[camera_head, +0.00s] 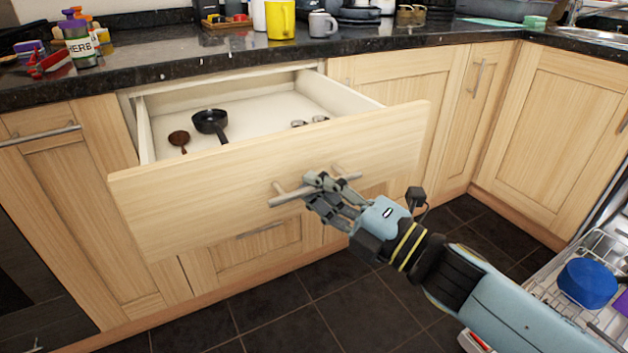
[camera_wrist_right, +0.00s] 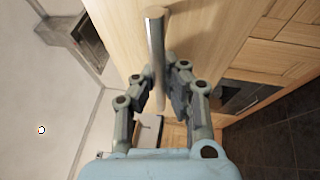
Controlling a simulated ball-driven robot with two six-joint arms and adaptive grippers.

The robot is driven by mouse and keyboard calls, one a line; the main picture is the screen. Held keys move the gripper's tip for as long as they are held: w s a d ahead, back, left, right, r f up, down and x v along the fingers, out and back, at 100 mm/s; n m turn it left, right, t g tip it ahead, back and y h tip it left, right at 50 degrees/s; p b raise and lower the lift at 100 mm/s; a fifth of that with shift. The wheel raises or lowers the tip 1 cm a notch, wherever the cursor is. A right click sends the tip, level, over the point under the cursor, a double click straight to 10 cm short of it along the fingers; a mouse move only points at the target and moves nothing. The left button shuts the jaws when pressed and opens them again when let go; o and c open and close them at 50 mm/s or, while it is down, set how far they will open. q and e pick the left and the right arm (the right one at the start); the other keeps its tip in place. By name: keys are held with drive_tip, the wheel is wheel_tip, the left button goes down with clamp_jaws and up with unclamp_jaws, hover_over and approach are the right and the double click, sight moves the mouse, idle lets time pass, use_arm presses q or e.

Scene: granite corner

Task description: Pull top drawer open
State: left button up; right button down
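The top drawer (camera_head: 270,174) is pulled far out of the light wood cabinet, its inside showing. Its metal bar handle (camera_head: 290,197) is on the front panel. My right gripper (camera_head: 318,186) is at the right half of the handle, its fingers around the bar. In the right wrist view the handle (camera_wrist_right: 155,45) runs between the two fingers (camera_wrist_right: 162,85), which are closed in on it. Part of the bar is hidden by the fingers. My left gripper is not in view.
A small black pan (camera_head: 210,121) and a brown spoon (camera_head: 179,138) lie in the drawer. Bottles, a yellow mug (camera_head: 280,20) and other items stand on the dark counter (camera_head: 180,55) above. A dish rack with a blue bowl (camera_head: 587,283) is at lower right. The dark floor (camera_head: 300,315) in front is clear.

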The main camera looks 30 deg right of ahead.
drive_tip(key=c, duration=1.4)
unclamp_jaws()
drive_tip(key=v, duration=1.2)
